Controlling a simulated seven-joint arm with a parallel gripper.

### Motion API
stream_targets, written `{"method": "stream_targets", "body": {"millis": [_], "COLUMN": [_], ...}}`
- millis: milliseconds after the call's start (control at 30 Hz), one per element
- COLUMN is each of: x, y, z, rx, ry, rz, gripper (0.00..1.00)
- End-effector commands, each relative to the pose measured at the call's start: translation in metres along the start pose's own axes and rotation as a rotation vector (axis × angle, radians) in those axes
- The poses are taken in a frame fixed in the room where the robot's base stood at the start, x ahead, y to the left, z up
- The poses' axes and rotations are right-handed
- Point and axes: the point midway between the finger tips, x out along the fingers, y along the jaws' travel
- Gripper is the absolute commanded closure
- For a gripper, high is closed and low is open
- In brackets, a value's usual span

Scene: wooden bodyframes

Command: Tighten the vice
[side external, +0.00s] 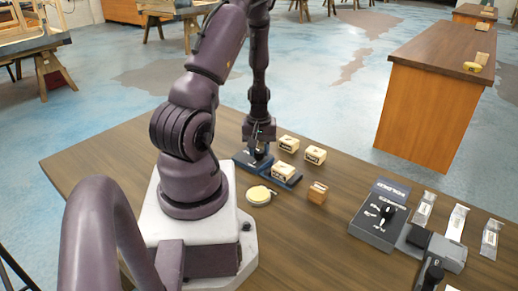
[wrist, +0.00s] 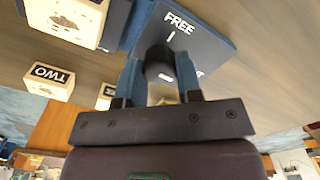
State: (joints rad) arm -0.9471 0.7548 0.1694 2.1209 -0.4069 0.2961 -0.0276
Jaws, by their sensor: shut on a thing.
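The vice is blue, on the table in front of my arm in the side view, with one blue part (side external: 244,160) at left and a blue part (side external: 294,181) at right. A pale wooden block (side external: 285,171) sits at its right part; a block also shows beside the blue in the wrist view (wrist: 68,18). In the wrist view a blue plate (wrist: 205,38) reads "FREE" with a white mark, and a black knob (wrist: 159,64) stands on it. My gripper (wrist: 160,75) is shut on the knob, a finger on each side. In the side view my gripper (side external: 259,150) hides the knob partly.
Pale blocks (side external: 288,143) and (side external: 315,155) stand behind the vice. A round yellow-topped thing (side external: 258,195) and a brown wooden block (side external: 318,192) lie in front. A dark control box (side external: 374,234) and several clear packets are at the right.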

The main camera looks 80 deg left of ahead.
Motion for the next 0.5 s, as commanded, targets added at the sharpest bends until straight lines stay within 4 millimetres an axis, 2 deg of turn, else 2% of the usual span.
{"method": "stream_targets", "body": {"millis": [500], "x": [-0.0008], "y": [-0.0003], "z": [-0.0002], "rx": [0.095], "ry": [0.0], "rz": [0.0], "gripper": [0.91]}}
